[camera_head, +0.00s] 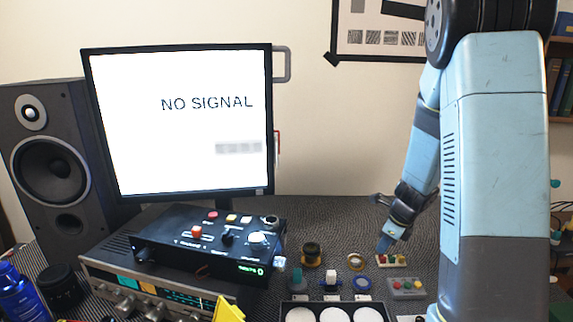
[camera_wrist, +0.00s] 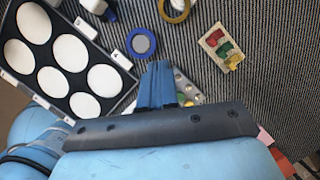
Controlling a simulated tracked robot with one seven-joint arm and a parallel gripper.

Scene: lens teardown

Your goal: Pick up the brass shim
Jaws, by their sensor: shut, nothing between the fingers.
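A thin brass-coloured ring, which looks like the brass shim (camera_head: 355,262), lies flat on the striped mat. In the wrist view the brass shim (camera_wrist: 187,12) is at the top edge and partly cut off. My gripper (camera_head: 387,248) is to the right of the shim in the head view, above the mat and apart from it. In the wrist view my gripper's blue fingers (camera_wrist: 158,66) are together and empty, with the shim beyond their tips.
A blue-rimmed disc (camera_wrist: 141,42) lies near the shim. A small cream tray with coloured pieces (camera_wrist: 222,49) is to the right. A black tray with white round pads (camera_wrist: 113,45) stands left.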

